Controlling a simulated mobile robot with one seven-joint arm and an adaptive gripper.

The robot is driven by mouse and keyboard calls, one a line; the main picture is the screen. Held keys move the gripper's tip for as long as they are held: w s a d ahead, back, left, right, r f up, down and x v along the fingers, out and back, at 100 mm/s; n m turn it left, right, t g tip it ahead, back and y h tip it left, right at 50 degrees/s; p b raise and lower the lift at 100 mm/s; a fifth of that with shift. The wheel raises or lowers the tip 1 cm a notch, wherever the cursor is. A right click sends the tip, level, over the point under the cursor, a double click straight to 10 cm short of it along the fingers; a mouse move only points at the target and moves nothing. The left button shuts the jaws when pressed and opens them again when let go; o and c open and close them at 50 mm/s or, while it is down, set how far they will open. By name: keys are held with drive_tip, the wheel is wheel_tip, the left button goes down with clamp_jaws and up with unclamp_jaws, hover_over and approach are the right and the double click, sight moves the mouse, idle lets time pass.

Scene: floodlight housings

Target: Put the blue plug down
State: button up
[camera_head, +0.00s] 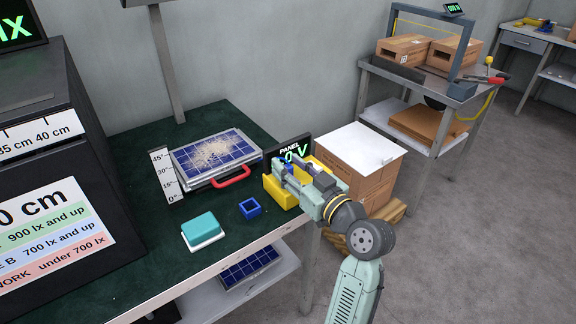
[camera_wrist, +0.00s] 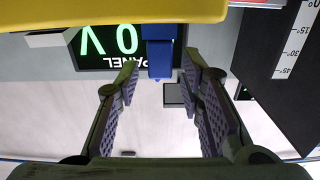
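The blue plug (camera_wrist: 160,58) is in the wrist view, in front of the panel display and beside the yellow bin's edge. In the head view only a small blue part (camera_head: 285,160) shows near the display, mostly hidden by my gripper. My gripper (camera_wrist: 160,72) is open, its two dark ridged fingers on either side of the plug with gaps showing; I see no contact. In the head view my gripper (camera_head: 288,174) is over the yellow bin (camera_head: 283,197) at the table's right end. Whether the plug rests on something is hidden.
The display (camera_head: 293,149) reads 0 V. A blue square open holder (camera_head: 249,208), a teal block on a white base (camera_head: 203,230) and a dusty solar panel case with a red handle (camera_head: 232,177) are on the green table (camera_head: 150,262). White-topped boxes (camera_head: 362,150) stand at right.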

drive_tip(key=b+v, duration=0.2)
drive_tip(key=v, duration=0.9)
drive_tip(key=shift+b, duration=0.3)
drive_tip(key=shift+s+f, duration=0.1)
